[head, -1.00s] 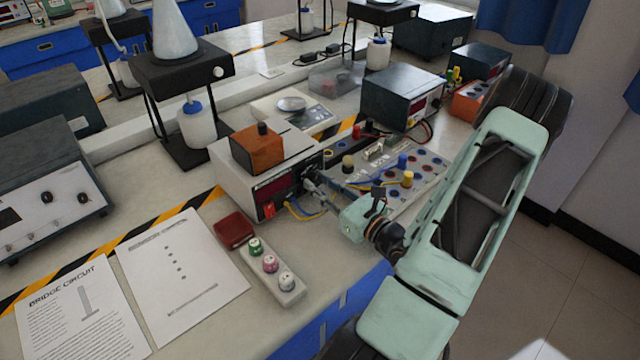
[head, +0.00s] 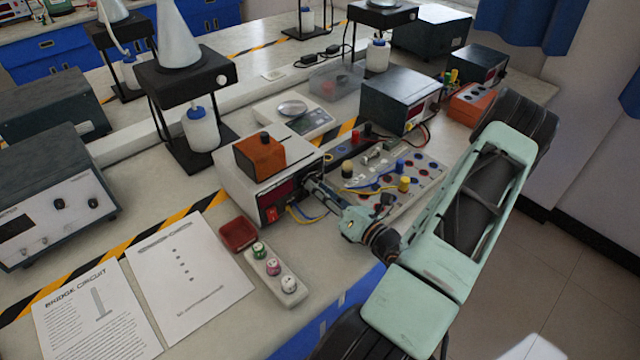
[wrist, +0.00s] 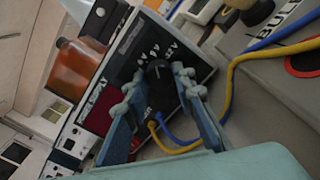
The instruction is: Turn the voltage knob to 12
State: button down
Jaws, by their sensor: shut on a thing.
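The power supply (head: 235,185) is a white box with a dark front panel, a red display and a red switch. In the wrist view, its black voltage knob (wrist: 160,72) sits on the panel (wrist: 125,72), with volt labels printed in an arc above it; 12 V is at the right end. My gripper (wrist: 157,88) has one finger on each side of the knob and is shut on it. The knob's pointer is too dark to read. In the head view, my gripper (head: 314,188) is at the panel and hides the knob.
Blue and yellow wires (head: 305,214) leave the panel just below my gripper. A circuit board with coloured posts (head: 425,175) lies to the right. An orange box (head: 258,155) sits on top of the supply.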

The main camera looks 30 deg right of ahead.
jog(key=m+p, duration=0.2)
jog(key=m, duration=0.2)
jog(key=shift+r+m, duration=0.1)
jog(key=shift+m, duration=0.2)
jog(key=shift+m+p, duration=0.85)
jog(key=shift+m, duration=1.05)
jog(key=c, duration=1.6)
grip_release()
jog(key=s, duration=0.4)
jog(key=s+d, duration=0.1)
jog(key=s, duration=0.7)
jog(key=shift+d, duration=0.3)
